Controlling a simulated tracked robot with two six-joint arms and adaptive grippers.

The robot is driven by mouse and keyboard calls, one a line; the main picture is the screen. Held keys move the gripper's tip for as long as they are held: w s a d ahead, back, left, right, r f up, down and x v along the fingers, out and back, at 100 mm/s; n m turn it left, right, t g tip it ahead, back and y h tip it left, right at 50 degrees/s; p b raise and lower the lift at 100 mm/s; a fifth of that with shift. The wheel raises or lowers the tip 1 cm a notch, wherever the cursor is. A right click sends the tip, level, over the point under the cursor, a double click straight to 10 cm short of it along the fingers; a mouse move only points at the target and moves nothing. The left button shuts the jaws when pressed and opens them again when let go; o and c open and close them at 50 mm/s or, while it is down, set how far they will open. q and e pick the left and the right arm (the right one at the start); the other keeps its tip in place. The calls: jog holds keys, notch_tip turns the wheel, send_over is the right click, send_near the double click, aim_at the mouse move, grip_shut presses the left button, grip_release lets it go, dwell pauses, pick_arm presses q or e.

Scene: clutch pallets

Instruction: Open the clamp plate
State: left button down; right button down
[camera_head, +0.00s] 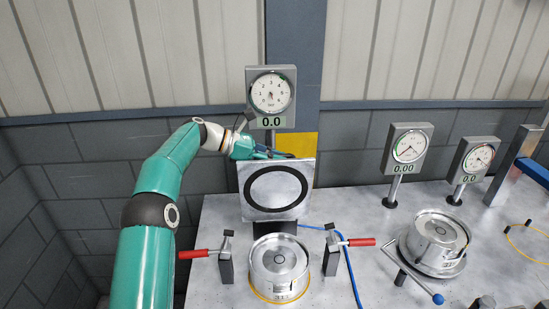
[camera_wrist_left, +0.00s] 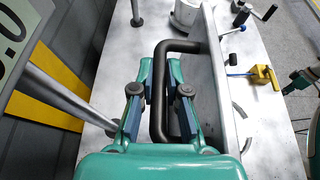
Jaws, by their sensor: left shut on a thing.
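The clamp plate (camera_head: 275,189) is a square metal plate with a black ring on its face. In the head view it stands raised, near upright, behind a round metal part (camera_head: 279,260). In the left wrist view the plate (camera_wrist_left: 219,75) shows nearly edge-on, with a black bar handle (camera_wrist_left: 181,46) on its back. My left gripper (camera_wrist_left: 159,95) is shut on this handle, with a finger on each side of the bar. In the head view the left gripper (camera_head: 272,153) is at the plate's top edge, partly hidden behind it.
Red-handled toggle clamps (camera_head: 226,256) (camera_head: 333,249) flank the round part. A pressure gauge (camera_head: 271,95) stands just behind the left gripper. Another round part (camera_head: 437,237) and two more gauges (camera_head: 407,148) (camera_head: 474,159) are at the right. A blue hose (camera_head: 352,276) crosses the bench.

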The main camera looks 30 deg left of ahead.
pick_arm(q)
jog(key=shift+s+a+f, duration=0.1)
jog(key=shift+f, duration=0.15)
jog(key=c, duration=1.2)
grip_release()
jog(key=shift+r, duration=0.1)
jog(key=v, duration=0.7)
jog(key=shift+s+a, duration=0.2)
jog(key=shift+r, duration=0.15)
